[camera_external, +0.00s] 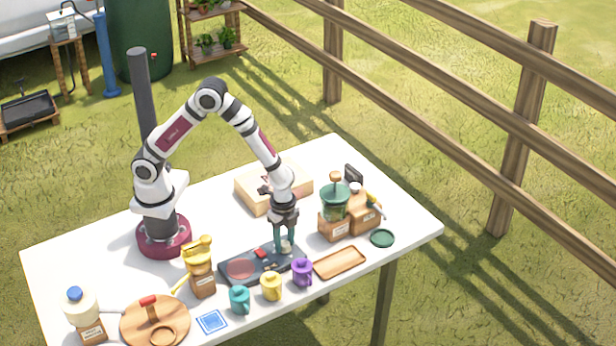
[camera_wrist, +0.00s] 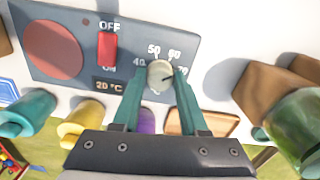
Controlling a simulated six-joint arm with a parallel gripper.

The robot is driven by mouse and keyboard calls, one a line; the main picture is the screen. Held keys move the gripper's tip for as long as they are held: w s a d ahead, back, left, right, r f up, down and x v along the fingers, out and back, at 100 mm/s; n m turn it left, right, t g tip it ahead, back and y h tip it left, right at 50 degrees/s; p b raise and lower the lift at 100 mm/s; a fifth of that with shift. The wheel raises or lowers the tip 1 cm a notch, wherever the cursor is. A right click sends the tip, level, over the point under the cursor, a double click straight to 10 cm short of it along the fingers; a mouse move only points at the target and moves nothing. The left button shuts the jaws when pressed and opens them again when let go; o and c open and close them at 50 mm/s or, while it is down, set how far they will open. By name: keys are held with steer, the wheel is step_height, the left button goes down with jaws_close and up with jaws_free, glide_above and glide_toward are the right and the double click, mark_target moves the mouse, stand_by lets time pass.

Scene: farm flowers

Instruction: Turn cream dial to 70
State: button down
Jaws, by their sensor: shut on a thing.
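The cream dial (camera_wrist: 160,73) sits on a dark grey control panel (camera_wrist: 75,12), with the printed numbers 40, 50, 60 and 70 around it. Its dark pointer mark points to the right, roughly toward the 70, which a finger partly covers. My gripper (camera_wrist: 159,80) is shut on the dial, with a teal finger on each side. In the external view my gripper (camera_external: 284,247) points down at the right end of the panel (camera_external: 236,281), and the dial shows small between the fingertips.
The panel has a red round plate (camera_wrist: 53,50), a red switch (camera_wrist: 107,48) between OFF and ON, and a display (camera_wrist: 107,86) reading 20 °C. Teal (camera_external: 239,300), yellow (camera_external: 271,287) and purple (camera_external: 302,272) mugs stand in front. A wooden tray (camera_external: 340,263) lies to the right.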

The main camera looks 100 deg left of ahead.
mark_target(284, 243)
steer(key=shift+m, duration=2)
steer(key=shift+c, duration=2.2)
jaws_free()
steer(key=shift+r, duration=0.1)
step_height(284, 243, up, 16)
steer(key=shift+s, duration=0.1)
